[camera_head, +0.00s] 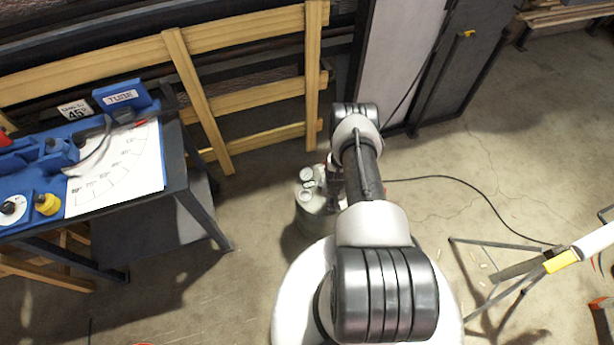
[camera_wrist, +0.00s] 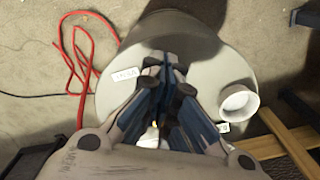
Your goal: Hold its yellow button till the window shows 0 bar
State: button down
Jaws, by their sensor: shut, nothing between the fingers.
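A pale round tank (camera_wrist: 215,70) fills the middle of the wrist view, seen from above. It carries a small white label (camera_wrist: 125,76), perhaps reading VENT, and a round white fitting (camera_wrist: 238,102) at its right. In the head view the tank (camera_head: 312,222) stands on the floor, partly behind my arm. My gripper (camera_wrist: 166,66) is shut and empty over the tank top, beside the label. I cannot tell whether it touches. No yellow button shows clearly on the tank; my fingers cover part of the top. No pressure reading is legible.
A red hose (camera_wrist: 84,50) lies beside the tank. At left is a workbench with a blue fixture (camera_head: 30,160), a yellow knob (camera_head: 46,204) and an angle chart (camera_head: 120,175). A wooden rack (camera_head: 200,95) stands behind.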

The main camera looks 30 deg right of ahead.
dwell(0.3)
jog(key=shift+r+p, duration=2.35)
jog(key=shift+r, duration=1.2)
jog(key=shift+f, duration=0.1)
